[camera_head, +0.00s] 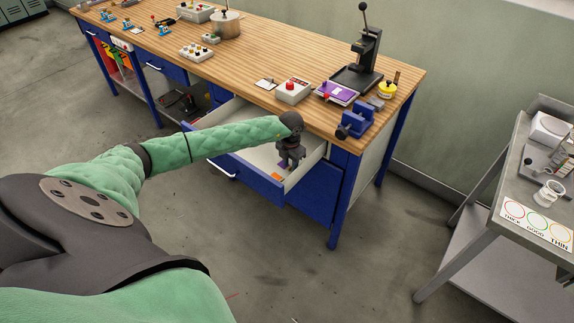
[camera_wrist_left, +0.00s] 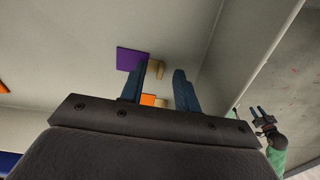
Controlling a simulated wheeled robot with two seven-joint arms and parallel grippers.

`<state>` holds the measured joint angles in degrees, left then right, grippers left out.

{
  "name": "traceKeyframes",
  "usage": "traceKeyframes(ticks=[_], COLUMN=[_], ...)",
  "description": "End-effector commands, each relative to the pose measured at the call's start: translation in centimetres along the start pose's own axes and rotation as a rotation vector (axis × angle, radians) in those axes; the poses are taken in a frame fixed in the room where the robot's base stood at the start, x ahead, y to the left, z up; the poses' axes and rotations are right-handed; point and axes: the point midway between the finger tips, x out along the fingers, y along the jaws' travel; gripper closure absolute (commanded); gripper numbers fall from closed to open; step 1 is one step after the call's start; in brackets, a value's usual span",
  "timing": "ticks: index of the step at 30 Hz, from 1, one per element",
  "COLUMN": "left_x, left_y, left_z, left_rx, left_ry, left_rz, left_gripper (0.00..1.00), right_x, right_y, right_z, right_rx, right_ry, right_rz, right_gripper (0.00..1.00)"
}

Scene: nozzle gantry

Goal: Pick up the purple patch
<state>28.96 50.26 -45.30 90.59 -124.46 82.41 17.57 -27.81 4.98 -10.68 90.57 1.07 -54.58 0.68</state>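The purple patch (camera_wrist_left: 131,59) lies flat on the pale floor of the open drawer (camera_head: 262,152), just beyond my left finger in the left wrist view. A small bit of purple (camera_head: 283,165) shows beside the gripper in the head view. My left gripper (camera_wrist_left: 158,80) is inside the drawer, pointing down. Its two fingers are apart with nothing held between them. The left finger partly covers the patch's edge. Part of my right gripper (camera_wrist_left: 259,110) shows small at the right of the left wrist view, its two prongs apart and empty, outside the drawer.
Orange patches (camera_wrist_left: 148,99) (camera_wrist_left: 4,88) and a blue piece (camera_wrist_left: 8,160) lie in the drawer too. A tan block (camera_wrist_left: 155,68) is beside the purple patch. The drawer's side wall is close on the right. Above is the wooden workbench (camera_head: 250,55) with a press (camera_head: 362,60).

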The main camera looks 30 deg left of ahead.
Motion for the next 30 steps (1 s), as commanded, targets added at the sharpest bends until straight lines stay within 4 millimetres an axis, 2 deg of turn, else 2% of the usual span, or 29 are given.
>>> traceKeyframes(ticks=[10, 11, 15, 30], left_x=[0.56, 0.56, 0.54, 0.30], left_y=[-0.04, -0.04, -0.03, 0.02], left_z=[-0.03, -0.03, -0.02, 0.01], left_rx=[0.000, 0.000, 0.000, 0.000], left_ry=[0.001, 0.001, 0.000, -0.001], left_rz=[0.000, 0.000, 0.000, 0.000], left_gripper=[0.68, 0.72, 1.00, 1.00], right_x=[0.54, 0.54, 0.53, 0.65], right_y=[0.12, 0.12, 0.12, 0.10], right_z=[0.14, 0.14, 0.14, 0.36], right_rx=[-0.001, -0.001, -0.001, -0.001], right_ry=[0.004, 0.004, 0.004, -0.001], right_rz=[0.002, 0.002, 0.002, 0.002], right_gripper=[0.64, 0.64, 0.64, 0.64])
